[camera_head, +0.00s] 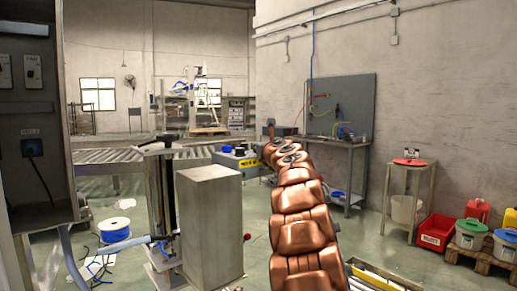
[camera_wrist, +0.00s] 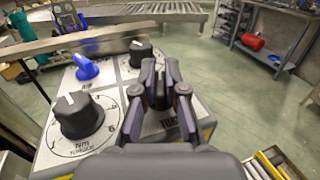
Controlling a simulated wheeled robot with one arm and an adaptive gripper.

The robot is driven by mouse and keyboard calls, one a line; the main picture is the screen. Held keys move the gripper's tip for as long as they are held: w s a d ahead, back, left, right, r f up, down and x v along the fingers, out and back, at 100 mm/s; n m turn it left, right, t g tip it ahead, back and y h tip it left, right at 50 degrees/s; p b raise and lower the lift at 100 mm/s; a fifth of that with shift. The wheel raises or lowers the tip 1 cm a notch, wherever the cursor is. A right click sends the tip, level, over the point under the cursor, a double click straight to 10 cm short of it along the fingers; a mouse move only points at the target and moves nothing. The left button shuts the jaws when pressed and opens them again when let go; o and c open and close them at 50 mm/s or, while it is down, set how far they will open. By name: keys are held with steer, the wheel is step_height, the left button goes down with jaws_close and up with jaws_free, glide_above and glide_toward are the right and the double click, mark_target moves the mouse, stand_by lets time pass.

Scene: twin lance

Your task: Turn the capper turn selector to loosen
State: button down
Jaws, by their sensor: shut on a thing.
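The capper control box (camera_wrist: 105,137) has a light top plate with several knobs, seen in the wrist view. My gripper (camera_wrist: 159,88) is over the right part of this plate, its two fingers closed around a dark knob, the turn selector (camera_wrist: 159,98). The fingers hide most of that knob, and the word below it is partly covered, so I cannot read its setting. In the head view the box (camera_head: 238,163) stands beyond my copper arm, and my gripper is not clearly seen there.
A black torque knob (camera_wrist: 78,114), a blue knob (camera_wrist: 86,68) and another black knob (camera_wrist: 140,53) stand beside the gripper. A roller conveyor (camera_wrist: 140,12) runs behind the box. A grey cabinet (camera_head: 210,222) stands left of my arm. Green floor (camera_wrist: 255,100) is open at right.

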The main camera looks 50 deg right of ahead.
steer(key=shift+f+m+g+h, duration=0.1)
steer(key=shift+m+g+h, duration=0.35)
steer(key=shift+h, duration=0.25)
steer(key=c, duration=1.2)
jaws_free()
steer(key=shift+s, duration=0.1)
steer(key=shift+s+a, duration=0.3)
steer(key=shift+s, duration=0.1)
steer(key=shift+s+a, duration=0.3)
steer(key=shift+s, duration=0.35)
steer(key=shift+v, duration=4.65)
